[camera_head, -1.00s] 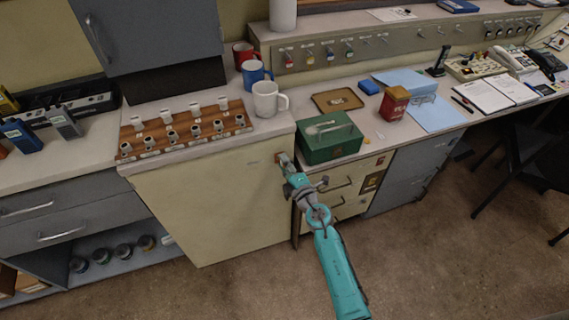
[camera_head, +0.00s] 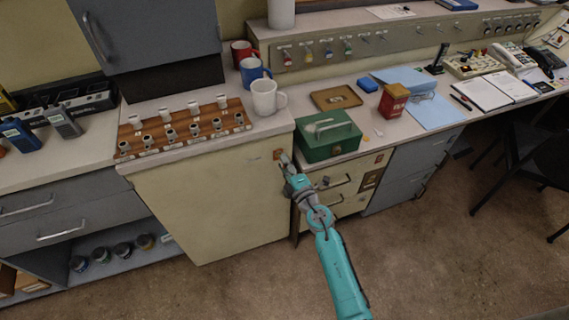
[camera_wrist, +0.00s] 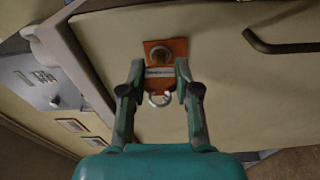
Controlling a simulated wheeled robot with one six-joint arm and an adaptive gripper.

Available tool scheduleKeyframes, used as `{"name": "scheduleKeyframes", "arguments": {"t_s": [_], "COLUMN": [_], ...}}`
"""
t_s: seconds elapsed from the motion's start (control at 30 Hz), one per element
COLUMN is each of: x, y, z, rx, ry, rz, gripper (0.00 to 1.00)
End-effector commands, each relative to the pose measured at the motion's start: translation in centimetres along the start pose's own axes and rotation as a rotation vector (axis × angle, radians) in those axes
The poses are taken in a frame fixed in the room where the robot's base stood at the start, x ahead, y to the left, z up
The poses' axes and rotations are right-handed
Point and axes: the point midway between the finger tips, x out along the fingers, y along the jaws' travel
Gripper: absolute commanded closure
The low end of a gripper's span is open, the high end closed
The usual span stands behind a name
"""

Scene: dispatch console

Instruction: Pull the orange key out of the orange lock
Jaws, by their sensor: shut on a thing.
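The orange lock (camera_wrist: 179,46) is a small square plate with a round metal cylinder, set in a cream cabinet front. In the head view the lock (camera_head: 277,155) shows near the cabinet's upper right corner, just left of my gripper (camera_head: 285,160). In the wrist view my gripper (camera_wrist: 159,73) has its fingertips on either side of the orange key (camera_wrist: 160,84), shut on it below the cylinder. A metal ring (camera_wrist: 160,99) hangs between the fingers. Whether the key's tip is clear of the lock, I cannot tell.
The cream cabinet front (camera_head: 210,205) is flat around the lock. A green metal box (camera_head: 330,142) stands on the counter above my gripper. Drawers with handles (camera_head: 333,182) are just right of it. Open floor (camera_head: 430,250) lies at the right front.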

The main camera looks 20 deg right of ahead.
Motion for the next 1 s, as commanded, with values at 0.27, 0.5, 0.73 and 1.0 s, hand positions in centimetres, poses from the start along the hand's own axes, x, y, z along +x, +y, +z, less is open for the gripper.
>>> {"name": "scheduleKeyframes", "arguments": {"t_s": [0.27, 0.5, 0.73, 1.0], "x": [-0.18, -0.32, -0.8, -0.86], "y": [0.02, 0.01, 0.0, 0.02], "z": [-0.01, -0.02, -0.07, -0.08], "rx": [0.0, 0.0, 0.0, 0.0], "ry": [0.0, 0.0, 0.0, 0.0], "rz": [0.0, 0.0, 0.0, 0.0], "gripper": [1.0, 1.0, 1.0, 1.0]}}
